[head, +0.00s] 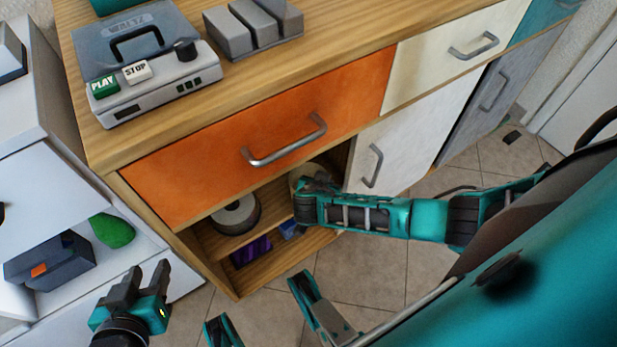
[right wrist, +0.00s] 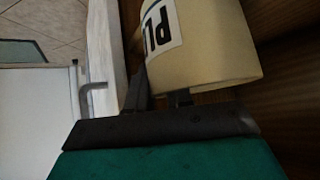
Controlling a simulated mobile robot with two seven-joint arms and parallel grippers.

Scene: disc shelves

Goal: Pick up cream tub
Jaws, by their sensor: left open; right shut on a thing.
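The cream tub (right wrist: 215,60) is a pale cylinder with a white label showing black letters; it fills the upper middle of the right wrist view. In the head view only part of the tub (head: 308,170) shows, in the open shelf under the orange drawer, behind my right gripper (head: 306,194). My right gripper is shut on the tub; its dark fingers (right wrist: 160,97) show at the tub's lower side in the right wrist view, partly hidden. My left gripper (head: 146,272) is open and empty at the lower left, in front of the shelves.
A grey disc roll (head: 236,214) stands left of the tub on the same shelf. Purple (head: 251,251) and blue (head: 292,229) items lie below. The orange drawer (head: 262,142) overhangs the opening. A green object (head: 113,231) sits on the white unit at left. The tiled floor in front has free room.

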